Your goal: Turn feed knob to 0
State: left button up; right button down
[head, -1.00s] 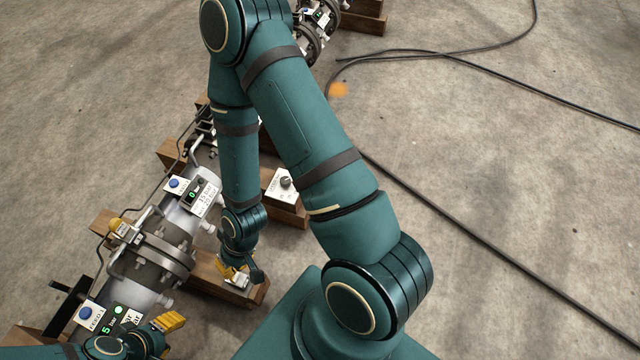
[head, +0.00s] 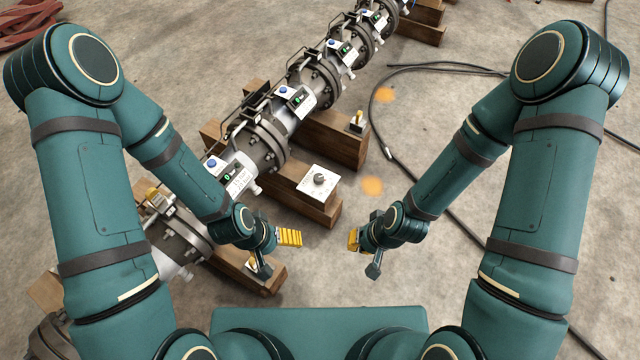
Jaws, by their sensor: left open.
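A white box with a dark round knob (head: 319,180) sits on a wooden block beside the pipe, right of it in the head view. The marks around the knob are too small to read, so I cannot tell its setting or whether it is the feed knob. My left gripper (head: 279,252) is open and empty, below and left of the box and apart from it. My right gripper (head: 362,251) is below and right of the box, touching nothing that I can see; its jaw opening is unclear.
The flanged pipe (head: 262,147) runs diagonally on wooden blocks (head: 332,137), with blue buttons and small displays along it. A small fitting (head: 357,120) stands on a farther block. A black cable (head: 388,140) crosses the floor at right. Floor between the grippers is clear.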

aim_at(318, 178)
jog(key=i+l, duration=0.1)
jog(key=l, duration=0.45)
jog(key=i+l+z, duration=0.1)
jog(key=i, duration=0.35)
jog(key=i+l+z, duration=0.15)
jog(key=i, duration=0.6)
